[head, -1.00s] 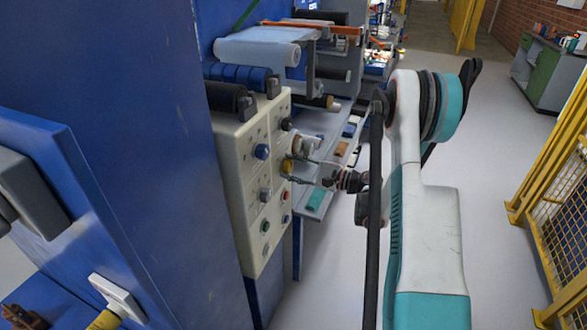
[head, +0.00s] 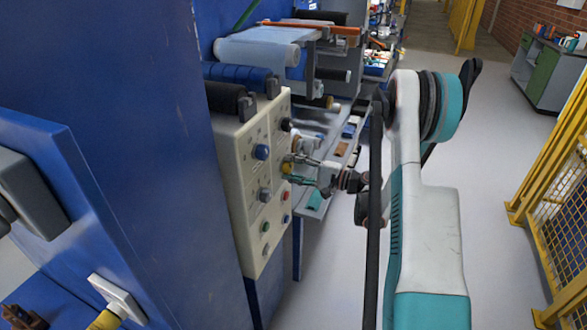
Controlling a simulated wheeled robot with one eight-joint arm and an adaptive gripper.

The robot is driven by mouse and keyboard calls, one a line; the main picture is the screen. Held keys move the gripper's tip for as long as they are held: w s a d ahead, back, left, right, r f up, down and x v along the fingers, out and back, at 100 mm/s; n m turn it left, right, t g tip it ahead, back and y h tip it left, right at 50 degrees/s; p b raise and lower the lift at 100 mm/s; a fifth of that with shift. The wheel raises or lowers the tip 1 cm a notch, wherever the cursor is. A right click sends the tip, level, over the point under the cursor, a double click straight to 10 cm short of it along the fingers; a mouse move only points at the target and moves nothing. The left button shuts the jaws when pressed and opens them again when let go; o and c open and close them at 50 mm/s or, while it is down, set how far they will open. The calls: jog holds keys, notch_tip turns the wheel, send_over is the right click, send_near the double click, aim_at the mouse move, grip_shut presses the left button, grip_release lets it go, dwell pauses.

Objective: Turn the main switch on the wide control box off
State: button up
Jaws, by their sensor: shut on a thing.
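The wide control box (head: 250,215) is a cream panel on the side of the blue machine, with several knobs and coloured buttons. A switch with a yellow part (head: 287,168), seemingly the main switch, sits near its right edge. My gripper (head: 293,168) reaches it from the right, with its fingertips at the panel and closed around the switch. The fingers hide most of the switch, so its exact turn angle cannot be read.
A blue knob (head: 262,152) and a grey knob (head: 265,194) sit close to my fingers. Film rollers (head: 257,52) are above and behind the box. A yellow mesh fence (head: 555,200) stands at the right. The grey floor between is clear.

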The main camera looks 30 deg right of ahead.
jog(key=o, duration=1)
jog(key=shift+o, duration=0.2)
jog(key=v, duration=1.2)
